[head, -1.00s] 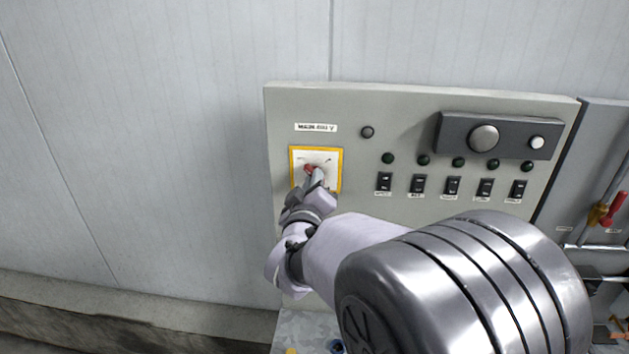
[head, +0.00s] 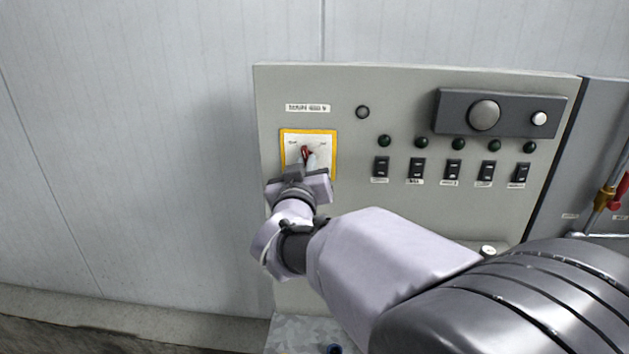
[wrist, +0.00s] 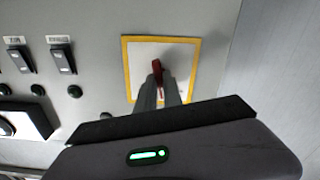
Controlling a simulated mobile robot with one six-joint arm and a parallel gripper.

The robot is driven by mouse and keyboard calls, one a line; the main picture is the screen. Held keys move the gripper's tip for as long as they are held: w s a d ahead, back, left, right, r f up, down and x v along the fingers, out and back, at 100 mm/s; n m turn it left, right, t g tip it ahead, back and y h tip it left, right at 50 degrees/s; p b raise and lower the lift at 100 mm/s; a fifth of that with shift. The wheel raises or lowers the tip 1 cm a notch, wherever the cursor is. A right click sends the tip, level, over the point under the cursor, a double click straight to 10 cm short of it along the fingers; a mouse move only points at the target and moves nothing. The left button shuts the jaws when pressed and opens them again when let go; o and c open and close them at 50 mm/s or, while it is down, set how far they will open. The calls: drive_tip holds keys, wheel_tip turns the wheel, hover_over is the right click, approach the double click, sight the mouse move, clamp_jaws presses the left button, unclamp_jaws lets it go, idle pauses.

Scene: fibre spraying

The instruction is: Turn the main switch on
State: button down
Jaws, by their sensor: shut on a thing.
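The main switch is a red handle (head: 306,152) on a white plate with a yellow border (head: 282,150), at the upper left of the grey control panel (head: 400,100). My gripper (head: 308,160) is at the plate, with its fingers closed on the red handle. In the wrist view the red handle (wrist: 157,67) shows between the tips of my gripper (wrist: 158,82), in front of the yellow-bordered plate (wrist: 197,50). The fingers hide the lower part of the handle.
A row of black rocker switches (head: 452,169) with dark green lamps (head: 453,143) lies to the right. Above them is a dark box with a round knob (head: 484,115). A red-handled valve (head: 619,191) is at the far right. The wall left of the panel is bare.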

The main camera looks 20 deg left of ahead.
drive_tip(key=m+b, duration=0.8)
drive_tip(key=m, duration=0.4)
drive_tip(key=shift+b, duration=0.35)
idle(0.4)
drive_tip(key=c, duration=1.5)
unclamp_jaws()
drive_tip(key=p+v, duration=0.1)
drive_tip(key=v, duration=1.6)
drive_tip(key=shift+s+a, duration=0.1)
drive_tip(key=shift+s, duration=0.15)
